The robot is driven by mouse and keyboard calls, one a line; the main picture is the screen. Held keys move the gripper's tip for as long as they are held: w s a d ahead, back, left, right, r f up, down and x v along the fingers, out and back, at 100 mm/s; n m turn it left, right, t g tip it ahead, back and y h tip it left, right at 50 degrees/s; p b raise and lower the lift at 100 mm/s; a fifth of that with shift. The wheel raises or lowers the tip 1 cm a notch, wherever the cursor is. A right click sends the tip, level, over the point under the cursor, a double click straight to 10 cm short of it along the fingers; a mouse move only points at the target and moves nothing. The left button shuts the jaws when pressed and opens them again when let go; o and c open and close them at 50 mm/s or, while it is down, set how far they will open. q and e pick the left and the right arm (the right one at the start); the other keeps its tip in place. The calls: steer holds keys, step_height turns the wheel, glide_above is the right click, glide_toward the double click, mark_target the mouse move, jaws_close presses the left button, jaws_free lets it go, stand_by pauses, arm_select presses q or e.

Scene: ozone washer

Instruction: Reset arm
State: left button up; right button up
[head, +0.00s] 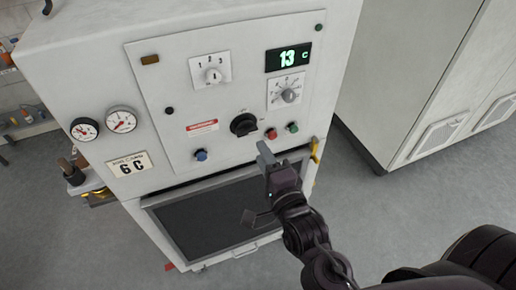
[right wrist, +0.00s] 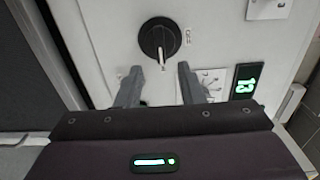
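My right gripper (head: 266,156) is in front of the white machine's control panel, just below and right of the large black knob (head: 243,124). My left gripper is not in view.
The white machine (head: 85,30) carries a green-lit display (head: 288,57) reading 13 C, two dial gauges and small coloured buttons. Its dark window (head: 215,214) is below. A grey cabinet (head: 410,70) stands right, with floor between.

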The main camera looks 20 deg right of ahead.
steer(key=shift+s, duration=0.5)
steer(key=s+f+n+g, duration=0.2)
steer(key=f+n+g, duration=0.15)
steer(key=f, duration=0.95)
steer(key=s+a+f+n+g+y, duration=0.1)
steer(key=s+f+n+g, duration=0.2)
steer(key=f, duration=1)
steer(key=s+f+n+g, duration=0.2)
steer(key=f+n, duration=0.3)
steer(key=f, duration=0.8)
steer(key=s+d+f+n+g, duration=0.4)
steer(key=s+f, duration=0.6)
steer(key=s, duration=0.3)
steer(key=s+d+f+n+g+h, duration=0.1)
steer(key=s+d+f+n+g, duration=0.3)
steer(key=s+f, duration=0.6)
steer(key=s+n, duration=0.1)
steer(key=s, duration=0.2)
steer(key=shift+f+h, duration=0.3)
steer(key=shift+f, duration=0.1)
